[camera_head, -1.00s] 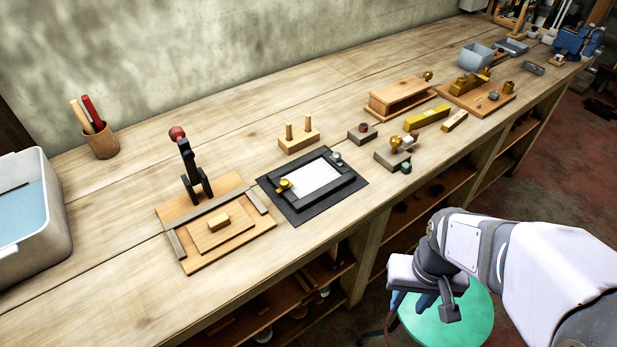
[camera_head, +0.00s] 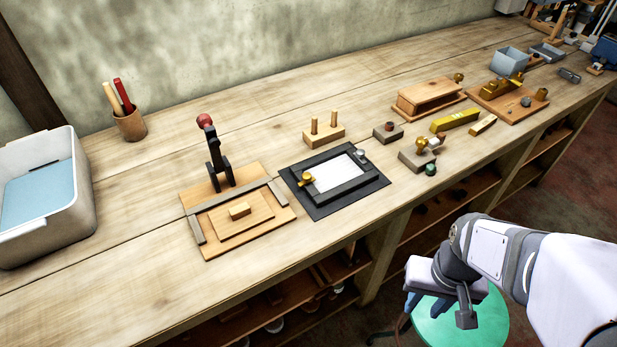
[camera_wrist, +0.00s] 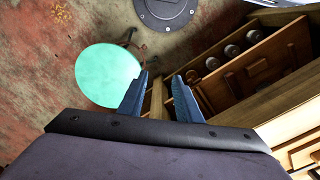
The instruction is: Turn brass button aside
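A brass button (camera_head: 306,178) sits at the left side of a black frame (camera_head: 340,202) that lies flat on the bench. A white sheet (camera_head: 334,172) shows inside the frame. A silver-coloured button (camera_head: 361,155) sits at its far right corner. My gripper (camera_head: 411,303) hangs in front of the bench edge, below the bench top, well apart from the frame. In the wrist view its two blue fingers (camera_wrist: 160,76) stand apart with nothing between them. The wrist view shows neither the frame nor its buttons.
Left of the frame is a wooden board (camera_head: 265,238) with a tall red-knobbed lever (camera_head: 205,121). A two-peg block (camera_head: 324,137) stands behind the frame, and a block with a brass knob (camera_head: 418,158) to its right. A green stool (camera_head: 480,325) stands below my gripper.

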